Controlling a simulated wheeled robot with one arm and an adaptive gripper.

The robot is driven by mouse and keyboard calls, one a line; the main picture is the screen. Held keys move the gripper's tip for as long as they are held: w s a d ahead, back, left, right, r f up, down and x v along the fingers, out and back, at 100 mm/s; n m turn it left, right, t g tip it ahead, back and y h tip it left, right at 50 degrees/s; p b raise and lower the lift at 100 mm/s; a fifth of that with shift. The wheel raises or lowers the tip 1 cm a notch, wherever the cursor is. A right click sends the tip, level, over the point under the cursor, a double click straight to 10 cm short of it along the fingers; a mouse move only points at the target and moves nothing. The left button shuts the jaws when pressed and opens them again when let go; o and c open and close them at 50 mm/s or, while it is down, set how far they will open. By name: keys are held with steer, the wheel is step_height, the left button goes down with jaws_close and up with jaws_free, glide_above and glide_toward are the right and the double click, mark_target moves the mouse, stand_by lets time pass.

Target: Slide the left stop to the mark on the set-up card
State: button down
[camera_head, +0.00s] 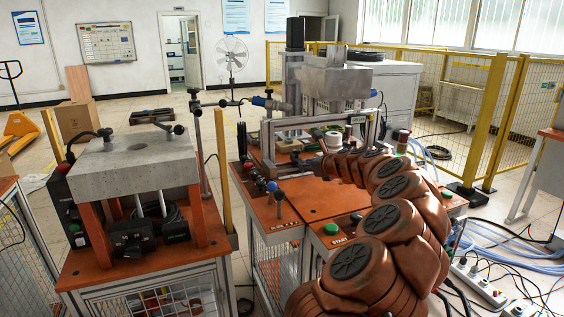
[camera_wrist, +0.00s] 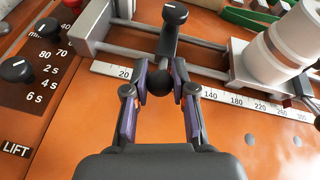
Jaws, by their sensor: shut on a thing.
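The left stop (camera_wrist: 168,44) is a black slider with a clamp knob on top, sitting across the grey rails in the wrist view. A round black ball knob (camera_wrist: 163,82) stands at its front. My gripper (camera_wrist: 162,79) is shut on this ball knob, its purple-lined fingers on either side. Below the rails runs a white scale (camera_wrist: 237,101); 20 shows left of the gripper and 140 onward to its right. The fingers and stop hide the numbers between. In the head view my arm hides the gripper and stop. I cannot make out the set-up card.
A white cylinder (camera_wrist: 278,48) stands on the rails to the right of the stop. Black dials (camera_wrist: 17,69) and a LIFT label are on the dark panel at left. The orange top (camera_wrist: 75,140) in front is clear. A press frame (camera_head: 335,80) rises behind the workplace.

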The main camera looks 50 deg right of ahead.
steer(key=shift+s+d, duration=0.1)
steer(key=shift+d, duration=0.05)
steer(key=c, duration=0.9)
jaws_free()
steer(key=shift+c, duration=0.2)
steer(key=shift+s+r, duration=0.1)
steer(key=v, duration=1.1)
steer(key=shift+s+a, duration=0.3)
steer(key=shift+r, duration=0.1)
